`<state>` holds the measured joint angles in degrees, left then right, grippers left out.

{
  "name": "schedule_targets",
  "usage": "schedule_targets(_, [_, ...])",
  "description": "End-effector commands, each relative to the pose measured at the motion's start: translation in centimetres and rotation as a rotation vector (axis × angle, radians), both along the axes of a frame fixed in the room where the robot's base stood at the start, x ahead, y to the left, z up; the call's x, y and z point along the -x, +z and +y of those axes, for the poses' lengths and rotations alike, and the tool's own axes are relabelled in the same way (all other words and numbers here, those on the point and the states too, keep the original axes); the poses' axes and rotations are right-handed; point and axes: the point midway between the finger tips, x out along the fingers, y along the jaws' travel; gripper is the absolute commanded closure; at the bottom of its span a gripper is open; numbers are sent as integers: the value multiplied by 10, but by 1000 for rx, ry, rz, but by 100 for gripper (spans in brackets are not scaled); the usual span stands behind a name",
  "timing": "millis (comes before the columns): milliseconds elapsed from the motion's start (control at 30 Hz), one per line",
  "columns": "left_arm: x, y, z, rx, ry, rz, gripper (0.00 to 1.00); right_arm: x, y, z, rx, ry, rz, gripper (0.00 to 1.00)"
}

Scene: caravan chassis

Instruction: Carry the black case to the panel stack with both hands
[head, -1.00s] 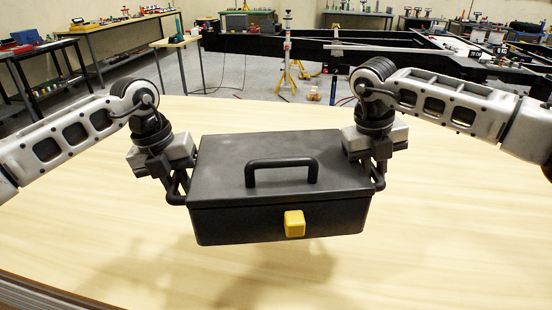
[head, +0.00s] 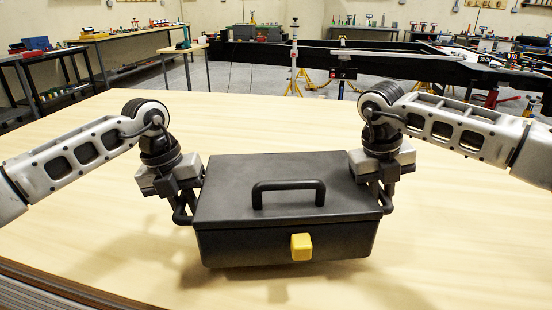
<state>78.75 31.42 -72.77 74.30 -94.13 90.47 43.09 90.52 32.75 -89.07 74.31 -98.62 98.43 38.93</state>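The black case (head: 285,237) is in the middle of the head view, level, with a black top handle and a yellow latch (head: 301,247) on its front. My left gripper (head: 184,212) is shut on the handle at the case's left end. My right gripper (head: 386,199) is shut on the handle at its right end; the fingertips are partly hidden. The case is over the broad pale wooden top of what appears to be the panel stack (head: 450,240). Its shadow lies close beneath it; I cannot tell whether its underside touches.
The pale top is otherwise bare, with a dark edge (head: 60,288) at the front left. Beyond it stand a black chassis frame (head: 315,55), yellow stands and a small table (head: 180,52). Workbenches with tools line the walls.

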Motion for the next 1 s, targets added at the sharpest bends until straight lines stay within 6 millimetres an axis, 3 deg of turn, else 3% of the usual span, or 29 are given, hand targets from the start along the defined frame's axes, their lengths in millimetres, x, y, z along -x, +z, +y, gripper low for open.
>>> schedule_targets(467, [0,-1,0,1,0,-2,100,0,-1,0,0,-2,-2,100])
schedule_targets(1000, [0,-35,0,1,0,-2,100,0,-35,0,0,-2,-2,100])
